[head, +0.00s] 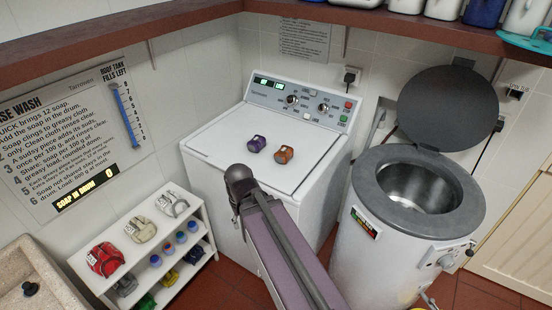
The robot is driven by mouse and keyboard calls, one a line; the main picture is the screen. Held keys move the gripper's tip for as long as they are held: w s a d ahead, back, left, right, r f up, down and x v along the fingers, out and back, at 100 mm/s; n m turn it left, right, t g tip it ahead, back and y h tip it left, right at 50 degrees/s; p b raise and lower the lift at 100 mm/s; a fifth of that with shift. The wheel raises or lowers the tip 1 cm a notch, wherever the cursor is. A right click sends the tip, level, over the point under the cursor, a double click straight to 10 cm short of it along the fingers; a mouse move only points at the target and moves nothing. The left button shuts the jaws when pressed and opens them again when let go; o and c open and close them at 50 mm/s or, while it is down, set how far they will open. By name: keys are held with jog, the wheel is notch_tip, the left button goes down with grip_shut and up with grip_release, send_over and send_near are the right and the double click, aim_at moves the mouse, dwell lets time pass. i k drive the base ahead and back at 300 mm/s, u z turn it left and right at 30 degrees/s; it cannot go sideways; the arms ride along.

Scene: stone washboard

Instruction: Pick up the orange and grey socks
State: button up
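A small rolled bundle, orange with a paler greyish part (284,154), lies on the white lid of the washing machine (215,150). It looks like the orange and grey socks, but it is too small to make out the fabric. A purple bundle with a pale part (256,143) lies just left of it, with a small gap between them. My arm rises from the bottom of the head view and its dark joint is in front of the machine's front edge. My gripper does not show in this view.
An open round drum machine (418,222) with its dark lid raised stands at the right. A white shelf rack (194,204) at the left holds red, cream and grey bundles, with several small items below. A stone basin (45,280) is at the lower left. The lid is otherwise clear.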

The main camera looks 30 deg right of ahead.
aim_at(285, 153)
jog(key=u, duration=0.25)
jog(key=k, duration=0.8)
jog(key=z, duration=1.4)
jog(key=i, duration=1)
jog(key=z, duration=0.05)
